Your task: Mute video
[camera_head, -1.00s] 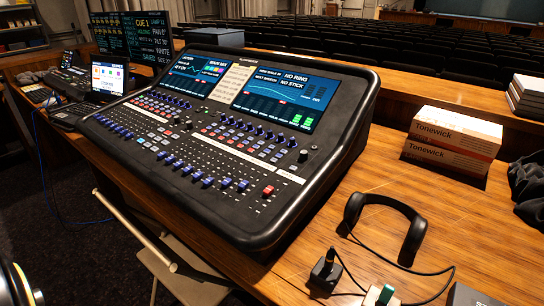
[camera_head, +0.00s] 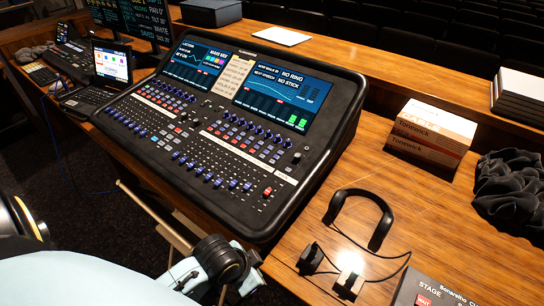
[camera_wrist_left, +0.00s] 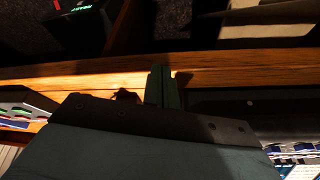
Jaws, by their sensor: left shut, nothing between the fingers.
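The mixing desk (camera_head: 215,125) is a black console with two lit screens, rows of small coloured buttons and mostly blue-capped faders, one red (camera_head: 267,192). Its channel labels are too small to read, so I cannot tell which button mutes video. My left arm comes in from the lower left in the head view, its dark wrist near the console's front edge; its fingertips are not clear there. In the left wrist view my left gripper (camera_wrist_left: 163,88) is shut and empty, its green fingers over the wooden table edge, beside the console's dark edge (camera_wrist_left: 225,103). My right gripper is not in view.
Headphones (camera_head: 380,220) and small cabled devices lie right of the console. A dark box marked STAGE (camera_head: 432,291), Tonewick boxes (camera_head: 428,137) and dark cloth (camera_head: 512,190) are farther right. A laptop (camera_head: 110,64) stands left. Bare wood (camera_head: 360,150) separates console and boxes.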

